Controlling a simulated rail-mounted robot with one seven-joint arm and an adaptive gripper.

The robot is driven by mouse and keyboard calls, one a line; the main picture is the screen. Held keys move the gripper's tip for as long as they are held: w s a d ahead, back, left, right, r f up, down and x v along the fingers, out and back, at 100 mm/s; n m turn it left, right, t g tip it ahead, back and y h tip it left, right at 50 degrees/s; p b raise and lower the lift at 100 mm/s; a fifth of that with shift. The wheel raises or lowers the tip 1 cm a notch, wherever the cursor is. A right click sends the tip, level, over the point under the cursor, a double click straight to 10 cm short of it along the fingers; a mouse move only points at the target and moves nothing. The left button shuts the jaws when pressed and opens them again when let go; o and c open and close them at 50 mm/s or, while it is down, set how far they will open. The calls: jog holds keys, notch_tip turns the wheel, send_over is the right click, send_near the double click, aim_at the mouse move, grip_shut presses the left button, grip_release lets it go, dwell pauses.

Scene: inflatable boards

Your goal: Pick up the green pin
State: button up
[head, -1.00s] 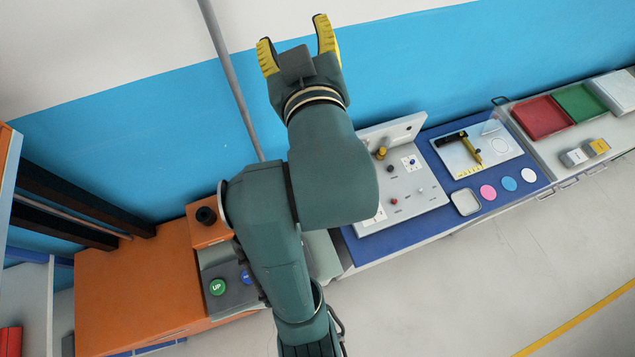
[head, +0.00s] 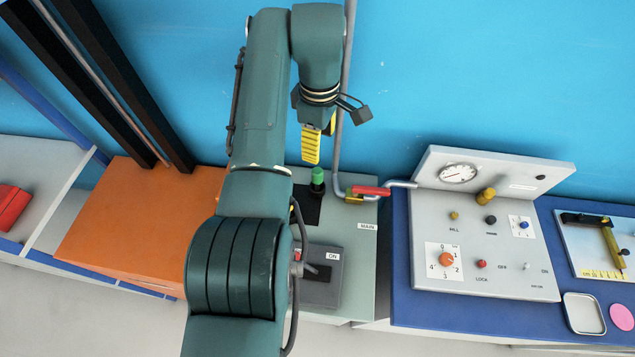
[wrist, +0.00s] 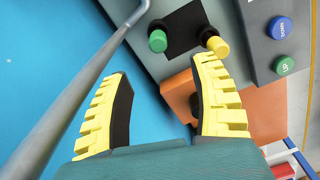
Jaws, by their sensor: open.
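The green pin (head: 318,177) stands upright on a black plate on the grey-green panel, just below my gripper (head: 320,146) in the head view. In the wrist view the green pin (wrist: 157,41) shows beyond the fingertips, roughly between them and apart from both. My gripper (wrist: 163,66) is open and empty, with its yellow ribbed fingers spread. A yellow pin (wrist: 217,46) stands on the same black plate (wrist: 188,30), close to the right fingertip; I cannot tell whether they touch. The finger overlaps its base.
A grey pipe (wrist: 85,85) runs along the blue wall beside the left finger. A red-handled valve (head: 368,191) sits right of the green pin. A button box with blue (wrist: 281,27) and green (wrist: 284,65) buttons lies right. A control panel (head: 490,250) stands farther right.

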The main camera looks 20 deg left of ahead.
aim_at(317, 171)
notch_tip(317, 171, down, 8)
jog(key=shift+r+b, duration=0.25)
jog(key=shift+b, duration=0.15)
jog(key=f, duration=0.2)
jog(key=f+b, duration=0.1)
jog(key=f, duration=0.2)
jog(key=shift+w+a+f, duration=0.2)
jog(key=shift+f, duration=0.1)
jog(key=shift+c, duration=0.3)
grip_shut()
